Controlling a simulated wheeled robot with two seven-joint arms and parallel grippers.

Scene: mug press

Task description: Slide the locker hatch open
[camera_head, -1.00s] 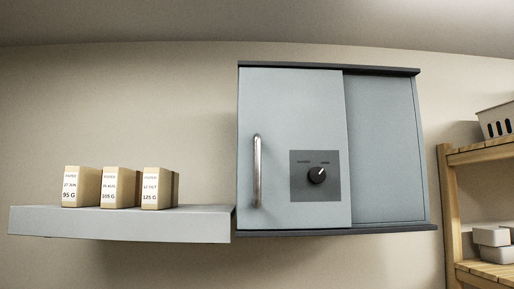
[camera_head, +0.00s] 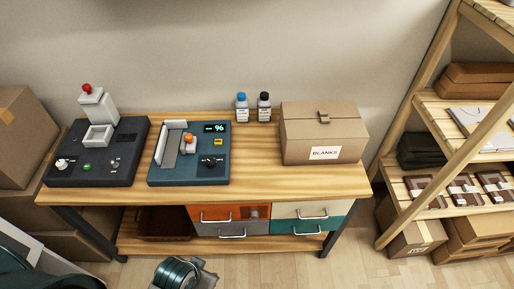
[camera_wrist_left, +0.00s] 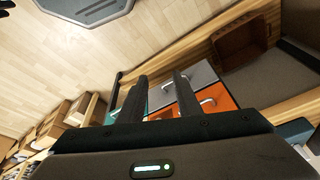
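The locker and its sliding hatch are out of view in both current views. My left gripper (camera_wrist_left: 161,76) shows in the left wrist view with its two dark fingers apart and nothing between them. Beyond the fingers are the bench drawers, seen at a slant, with an orange drawer (camera_wrist_left: 220,97) and a grey drawer (camera_wrist_left: 194,75). My right gripper cannot be made out in either view.
The wooden bench (camera_head: 255,160) carries a dark machine with a white hopper (camera_head: 98,105), a teal machine with a green display (camera_head: 188,175), two small bottles and a cardboard box (camera_head: 323,130). A wooden shelf rack (camera_head: 470,205) stands right. Cardboard boxes (camera_head: 28,135) stand left.

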